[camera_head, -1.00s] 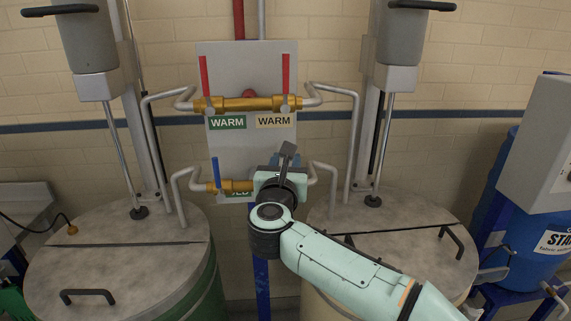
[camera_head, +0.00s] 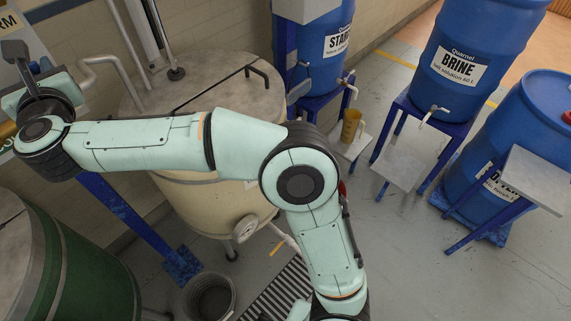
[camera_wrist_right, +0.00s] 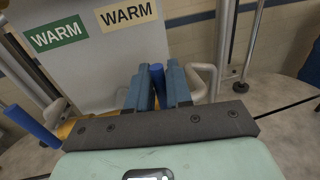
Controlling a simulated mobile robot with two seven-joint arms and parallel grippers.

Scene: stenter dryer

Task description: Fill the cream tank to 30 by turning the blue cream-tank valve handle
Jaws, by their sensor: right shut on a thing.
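The blue cream-tank valve handle (camera_wrist_right: 159,78) stands upright between the two blue-grey fingers of my right gripper (camera_wrist_right: 161,92) in the right wrist view. The gripper is shut on it. In the head view my right gripper is at the far left edge, and my own arm and wrist hide the handle. The cream tank (camera_head: 183,200) stands below my right arm, with its grey lid (camera_head: 225,92) closed. My left gripper is out of view.
A second blue handle (camera_wrist_right: 36,125) is at the left in the wrist view, near the green WARM label (camera_wrist_right: 58,34). The green tank (camera_head: 75,275) is at lower left. A bucket (camera_head: 209,298) and floor grate (camera_head: 280,290) lie in front. Blue barrels, including BRINE (camera_head: 465,60), stand right.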

